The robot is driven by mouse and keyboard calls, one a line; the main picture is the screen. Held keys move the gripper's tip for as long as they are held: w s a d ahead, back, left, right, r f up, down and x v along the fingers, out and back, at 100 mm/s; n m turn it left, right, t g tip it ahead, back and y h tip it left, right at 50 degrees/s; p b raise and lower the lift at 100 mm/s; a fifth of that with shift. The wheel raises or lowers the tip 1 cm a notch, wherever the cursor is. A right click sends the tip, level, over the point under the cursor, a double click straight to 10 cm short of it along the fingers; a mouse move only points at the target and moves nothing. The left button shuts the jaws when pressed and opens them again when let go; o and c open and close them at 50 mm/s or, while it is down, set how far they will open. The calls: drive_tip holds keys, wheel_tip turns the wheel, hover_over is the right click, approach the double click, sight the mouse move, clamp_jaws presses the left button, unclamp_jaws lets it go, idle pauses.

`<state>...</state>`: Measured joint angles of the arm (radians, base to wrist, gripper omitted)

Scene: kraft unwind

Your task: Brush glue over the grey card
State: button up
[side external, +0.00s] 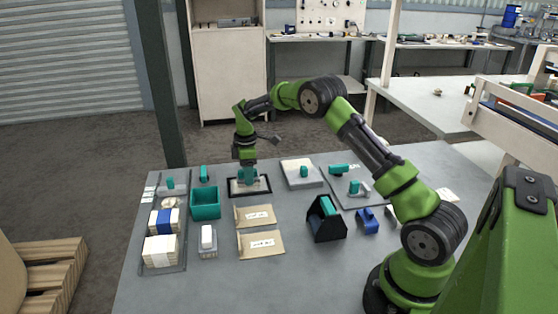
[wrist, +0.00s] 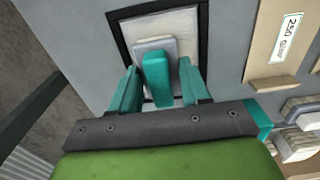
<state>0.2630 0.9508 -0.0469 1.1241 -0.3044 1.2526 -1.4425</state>
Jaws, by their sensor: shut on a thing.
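The card (side external: 261,186) looks pale grey to off-white and lies flat inside a black frame on the table. It also shows in the wrist view (wrist: 185,28), with the black frame (wrist: 204,40) around it. My gripper (side external: 246,178) points down over the card. In the wrist view its two teal fingers (wrist: 160,92) stand on either side of a teal handle (wrist: 157,78), and it is shut on this handle. A flat grey block (wrist: 155,45) joins the handle and is over the card. I cannot tell whether it touches the card. No glue can be made out.
A teal bin (side external: 205,204) stands left of the frame, and tan envelopes (side external: 260,244) lie in front. A pale block with a teal grip (side external: 296,180) is to the right. A black holder (side external: 327,228) and blue piece (side external: 368,221) stand farther right.

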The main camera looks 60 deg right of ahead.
sight(240, 180)
drive_tip(key=shift+s+d, duration=0.7)
drive_tip(key=shift+s, duration=0.05)
drive_tip(key=shift+d, duration=0.1)
drive_tip(key=shift+s+d, duration=1.15)
drive_tip(key=shift+s, duration=0.1)
drive_tip(key=shift+s+a, duration=0.45)
drive_tip(key=shift+a, duration=0.3)
drive_tip(key=shift+w+a, duration=2.7)
drive_tip(key=shift+w, duration=0.2)
drive_tip(key=shift+w+a, duration=0.5)
drive_tip(key=shift+c, duration=0.9)
drive_tip(key=shift+w+a, duration=0.25)
drive_tip(key=shift+c, duration=1)
drive_tip(key=shift+w+a+r, duration=0.15)
drive_tip(key=shift+w+a, duration=0.55)
drive_tip(key=shift+a, duration=0.05)
clamp_jaws()
drive_tip(key=shift+w, duration=0.1)
